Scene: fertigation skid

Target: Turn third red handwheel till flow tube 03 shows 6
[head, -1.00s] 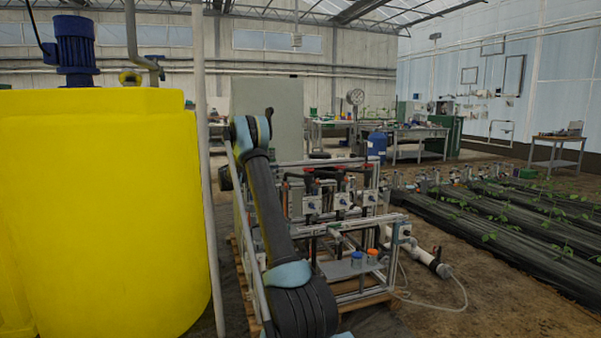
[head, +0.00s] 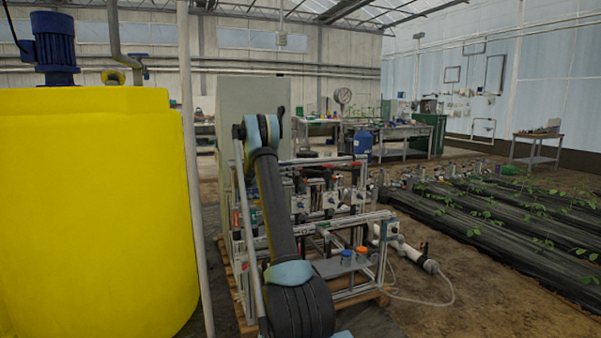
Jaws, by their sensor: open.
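The fertigation skid (head: 352,293) stands in the middle of the head view, a metal frame on a wooden pallet. Small red parts show high on it, but I cannot tell which is the third red handwheel. Several white boxes with blue knobs (head: 330,201) sit in a row below them. I cannot make out flow tube 03 or any reading. My arm rises in front of the skid's left part and hides some of it. My gripper is not visible.
A large yellow tank (head: 95,215) with a blue motor (head: 53,48) fills the left, beside a pale upright pole (head: 190,150). A white pipe (head: 412,254) and clear hose lie on the floor right of the skid. Black-covered plant beds (head: 490,230) lie farther right.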

